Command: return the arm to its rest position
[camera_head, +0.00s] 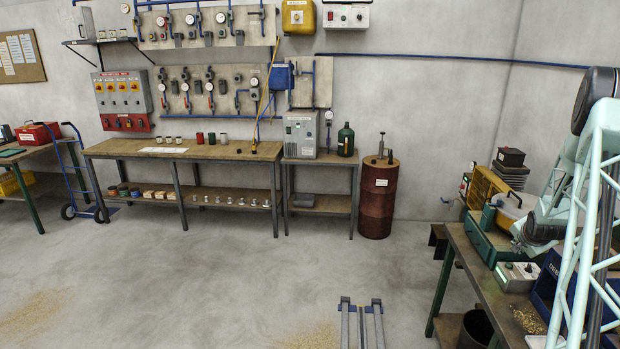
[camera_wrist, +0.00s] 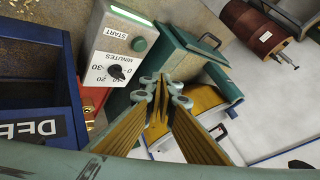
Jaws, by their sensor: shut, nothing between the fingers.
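My gripper (camera_wrist: 162,98) shows in the wrist view with its two brown-padded fingers brought together and nothing between them. It hangs above the bench equipment, near a timer box (camera_wrist: 117,55) marked START and MINUTES with a green button. In the head view my pale green arm stands at the right edge, over the right-hand bench (camera_head: 462,258). The gripper's fingers cannot be made out clearly there.
A green and yellow machine (camera_head: 487,228) and the timer box (camera_head: 517,275) crowd the bench under my arm. A blue bin (camera_wrist: 38,85) lies at the left in the wrist view. A rusty drum (camera_head: 376,205) stands by the back wall. The middle floor is largely open.

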